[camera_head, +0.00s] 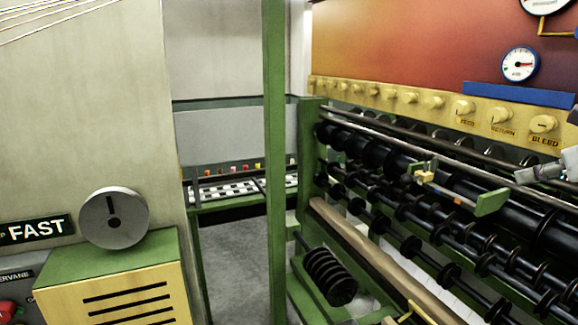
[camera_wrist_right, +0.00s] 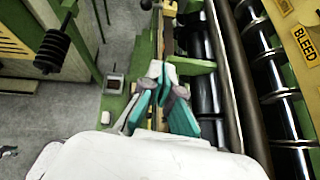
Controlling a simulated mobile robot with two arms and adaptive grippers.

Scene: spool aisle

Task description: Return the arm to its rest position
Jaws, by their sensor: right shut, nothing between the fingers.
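My right gripper (camera_head: 541,172) shows at the right edge of the head view, with part of its white arm cut off by the frame. It is above the black rollers of the machine. In the right wrist view the gripper (camera_wrist_right: 165,84) has two grey fingers with teal pads. The fingers are shut with nothing between them. They are over the green frame and a brown beam beside the rollers. My left gripper is not in view.
Black rollers (camera_head: 465,195) fill the right side, below a row of yellow knobs (camera_head: 411,97). A green post (camera_head: 274,160) stands mid-view. A cabinet with a grey dial (camera_head: 130,218) stands left. Grey floor (camera_head: 238,265) is clear between them.

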